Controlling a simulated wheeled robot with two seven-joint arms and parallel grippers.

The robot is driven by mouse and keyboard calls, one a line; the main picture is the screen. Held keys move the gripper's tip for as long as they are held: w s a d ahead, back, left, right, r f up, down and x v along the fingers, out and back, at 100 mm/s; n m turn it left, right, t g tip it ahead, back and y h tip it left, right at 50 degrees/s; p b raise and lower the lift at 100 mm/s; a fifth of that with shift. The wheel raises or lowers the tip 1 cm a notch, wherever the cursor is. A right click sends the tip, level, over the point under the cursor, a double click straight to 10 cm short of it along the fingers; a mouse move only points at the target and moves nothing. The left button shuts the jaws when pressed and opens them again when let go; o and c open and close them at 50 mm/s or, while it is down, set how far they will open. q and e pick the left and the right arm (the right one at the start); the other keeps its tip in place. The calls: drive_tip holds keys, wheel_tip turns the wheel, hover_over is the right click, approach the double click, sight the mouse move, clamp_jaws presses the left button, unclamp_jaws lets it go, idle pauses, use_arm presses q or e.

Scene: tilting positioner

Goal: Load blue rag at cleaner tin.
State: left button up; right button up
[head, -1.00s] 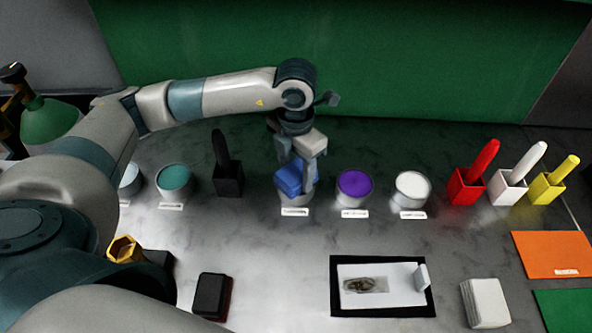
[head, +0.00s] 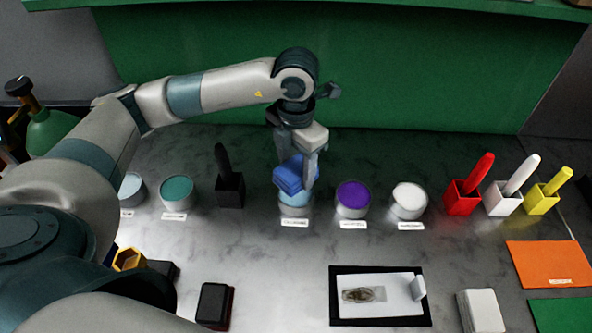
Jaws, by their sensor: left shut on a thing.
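My left gripper (head: 298,165) points down and is shut on the blue rag (head: 293,176). The rag is a folded blue block between its fingers. The rag is right over a round tin with light blue contents (head: 296,200), which has a label (head: 295,223) in front. The rag hides the back of this tin's top. I cannot tell whether the rag touches the contents. The label text is too small to read. My right gripper is not in view.
Tins with purple (head: 354,196), white (head: 408,198) and teal (head: 177,190) contents stand in the row. A black holder (head: 229,187) stands left; red (head: 463,196), white (head: 504,197) and yellow (head: 543,197) holders stand right. A black-framed tray (head: 378,320) lies in front.

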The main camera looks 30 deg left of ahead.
use_arm(q)
drive_tip(key=shift+r, duration=0.75)
idle(0.4)
